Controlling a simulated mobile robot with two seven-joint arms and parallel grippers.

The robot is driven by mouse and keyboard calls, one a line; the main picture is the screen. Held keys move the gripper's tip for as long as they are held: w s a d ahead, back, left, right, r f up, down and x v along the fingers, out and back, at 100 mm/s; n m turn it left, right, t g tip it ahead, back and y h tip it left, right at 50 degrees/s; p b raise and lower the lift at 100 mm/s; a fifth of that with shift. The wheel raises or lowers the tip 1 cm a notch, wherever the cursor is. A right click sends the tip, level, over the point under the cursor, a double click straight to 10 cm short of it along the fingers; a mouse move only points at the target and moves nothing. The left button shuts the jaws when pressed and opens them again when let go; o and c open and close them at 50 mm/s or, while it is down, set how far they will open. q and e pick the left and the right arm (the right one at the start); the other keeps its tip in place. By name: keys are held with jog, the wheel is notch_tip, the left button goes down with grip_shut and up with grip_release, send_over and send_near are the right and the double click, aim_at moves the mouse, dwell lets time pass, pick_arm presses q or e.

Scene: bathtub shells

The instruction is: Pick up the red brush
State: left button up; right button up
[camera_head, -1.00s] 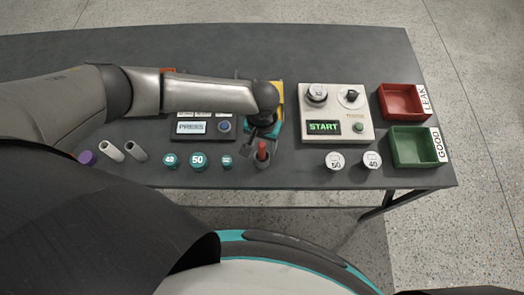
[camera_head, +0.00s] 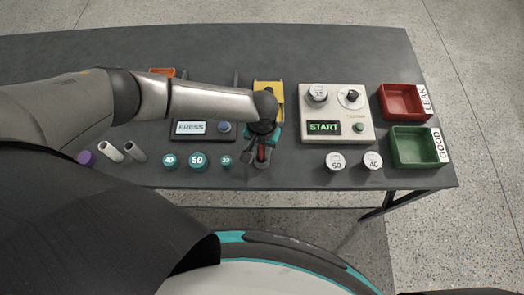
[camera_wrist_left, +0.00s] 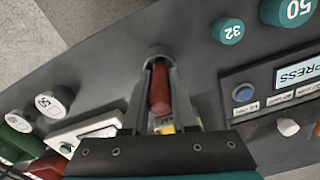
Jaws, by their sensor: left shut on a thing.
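The red brush (camera_head: 262,153) is near the front edge of the table, under the end of my left arm. It looks upright in a grey holder (camera_head: 259,165), partly covered by the gripper. My left gripper (camera_head: 262,146) reaches down over it. In the left wrist view the red brush (camera_wrist_left: 160,92) lies between the two fingers of my left gripper (camera_wrist_left: 158,72), which are shut on it. The holder's rounded rim (camera_wrist_left: 158,51) shows just past the fingertips. My right gripper is not in view.
Teal caps (camera_head: 198,160) stand left of the brush and white caps (camera_head: 335,161) right of it. A START machine (camera_head: 340,104), a red LEAK tray (camera_head: 402,89) and a green GOOD tray (camera_head: 416,134) are further right. A PRESS panel (camera_head: 190,139) is behind left.

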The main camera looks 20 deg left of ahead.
pick_arm(q)
grip_shut()
jog(key=shift+r, duration=0.55)
notch_tip(320, 180, up, 19)
jog(key=p, duration=0.3)
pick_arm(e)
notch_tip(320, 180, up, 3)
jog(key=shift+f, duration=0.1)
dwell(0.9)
